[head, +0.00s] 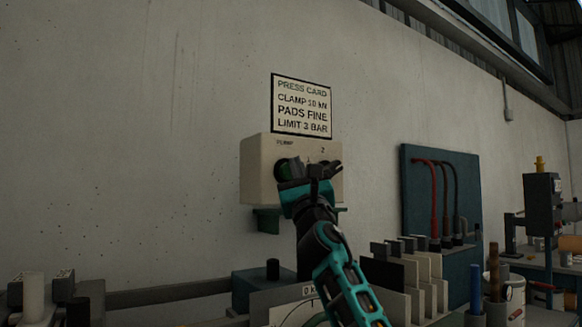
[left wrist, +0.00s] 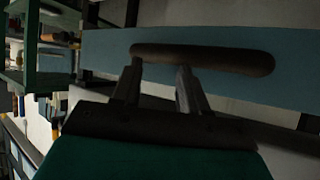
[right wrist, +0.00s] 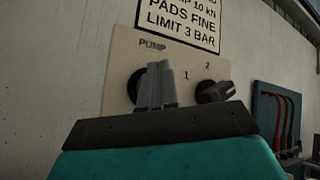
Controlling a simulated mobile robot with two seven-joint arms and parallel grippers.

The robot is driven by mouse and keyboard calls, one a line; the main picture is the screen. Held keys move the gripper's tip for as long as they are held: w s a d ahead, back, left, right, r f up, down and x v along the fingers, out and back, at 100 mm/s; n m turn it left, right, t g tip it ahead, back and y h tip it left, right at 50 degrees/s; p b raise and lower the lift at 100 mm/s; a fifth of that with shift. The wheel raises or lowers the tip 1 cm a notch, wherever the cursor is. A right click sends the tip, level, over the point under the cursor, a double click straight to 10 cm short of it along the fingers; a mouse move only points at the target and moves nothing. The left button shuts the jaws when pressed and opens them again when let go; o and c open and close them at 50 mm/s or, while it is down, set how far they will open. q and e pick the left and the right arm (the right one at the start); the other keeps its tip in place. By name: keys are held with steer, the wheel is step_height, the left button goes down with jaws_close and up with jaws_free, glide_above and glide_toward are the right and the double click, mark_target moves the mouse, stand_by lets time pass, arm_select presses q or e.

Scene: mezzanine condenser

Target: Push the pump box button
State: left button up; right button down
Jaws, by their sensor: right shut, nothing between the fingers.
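The pale pump box (head: 257,168) is on the wall below a printed card; it also shows in the right wrist view (right wrist: 118,92). Under its PUMP label is a dark round button (right wrist: 134,84), partly hidden behind my fingers. A black selector knob (right wrist: 215,92) sits to the right, by the marks 1 and 2. My right gripper (right wrist: 156,84) is shut and empty in front of the box, its fingertips overlapping the button's right side; contact cannot be told. It also shows in the head view (head: 313,184).
The press card (head: 302,105) hangs above the box. A blue panel with hoses (head: 410,195) is to the right. Upright plates (head: 425,270) and cups with tools (head: 497,310) stand at the lower right. The wall left of the box is bare.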

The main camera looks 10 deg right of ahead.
arm_select(q)
steer(key=shift+s+d+f, duration=0.1)
steer(key=shift+s+f, duration=0.1)
steer(key=shift+f, duration=0.8)
arm_select(e)
steer(key=shift+f, duration=0.3)
arm_select(q)
steer(key=shift+w+r+p, duration=0.1)
steer(key=shift+r+p, duration=0.1)
steer(key=shift+p, duration=0.15)
arm_select(e)
steer(key=shift+s+d+f, duration=0.2)
steer(key=shift+d+f, duration=0.15)
steer(key=shift+f, duration=0.2)
arm_select(q)
steer(key=shift+g+y, duration=0.3)
steer(key=r+p, duration=0.3)
steer(key=a+r+p, duration=0.1)
steer(key=r+p, duration=0.1)
steer(key=p, duration=0.2)
steer(key=shift+a+r, duration=0.2)
steer(key=shift+r, duration=0.2)
arm_select(e)
steer(key=s, duration=0.1)
steer(key=s+d, duration=0.1)
steer(key=s, duration=0.2)
steer(key=shift+s+d+f, duration=0.2)
steer(key=shift+s+d, duration=0.05)
steer(key=shift+d, duration=0.15)
